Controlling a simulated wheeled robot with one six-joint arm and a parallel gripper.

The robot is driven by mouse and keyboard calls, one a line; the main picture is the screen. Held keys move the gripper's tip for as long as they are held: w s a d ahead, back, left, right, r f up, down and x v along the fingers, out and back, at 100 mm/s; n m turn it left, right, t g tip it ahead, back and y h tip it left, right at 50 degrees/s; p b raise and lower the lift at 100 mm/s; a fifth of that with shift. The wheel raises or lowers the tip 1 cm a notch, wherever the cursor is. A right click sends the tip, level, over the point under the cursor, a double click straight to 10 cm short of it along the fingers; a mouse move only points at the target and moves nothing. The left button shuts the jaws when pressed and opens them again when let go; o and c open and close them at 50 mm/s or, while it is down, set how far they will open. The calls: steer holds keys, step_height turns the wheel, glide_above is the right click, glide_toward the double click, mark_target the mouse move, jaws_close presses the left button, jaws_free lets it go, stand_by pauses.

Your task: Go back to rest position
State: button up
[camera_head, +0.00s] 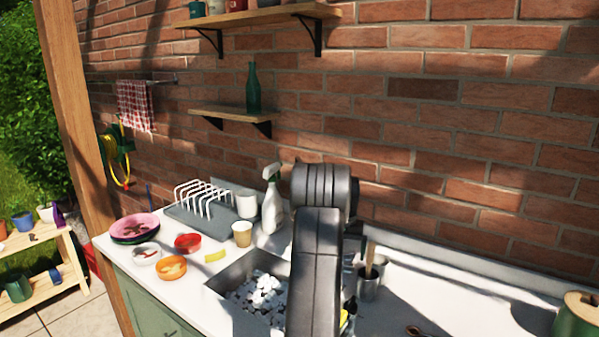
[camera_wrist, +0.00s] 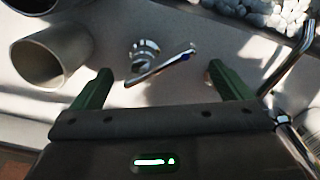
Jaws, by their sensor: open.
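My gripper (camera_wrist: 159,69) shows in the wrist view with its two green fingers wide apart. Nothing is held between them. A small chrome fitting with a lever (camera_wrist: 145,52) lies beyond and between the fingertips in that picture; I cannot tell how far below them it is. In the head view my arm stands over the counter at the centre and hides the gripper.
The sink (camera_head: 222,283) holds white pebbles. A spray bottle (camera_head: 272,205), tan cup (camera_head: 242,234) and dish rack (camera_head: 190,215) stand left of my arm. A metal cup (camera_head: 368,287) stands right. A shelf (camera_head: 232,113) with a bottle is above. A grey cup (camera_wrist: 42,60) is near the left finger.

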steer(key=m, duration=0.1)
steer(key=m+b, duration=0.1)
steer(key=m, duration=0.1)
steer(key=shift+w+d+f, duration=0.1)
steer(key=shift+w, duration=0.15)
steer(key=shift+m, duration=0.6)
step_height(320, 180, up, 14)
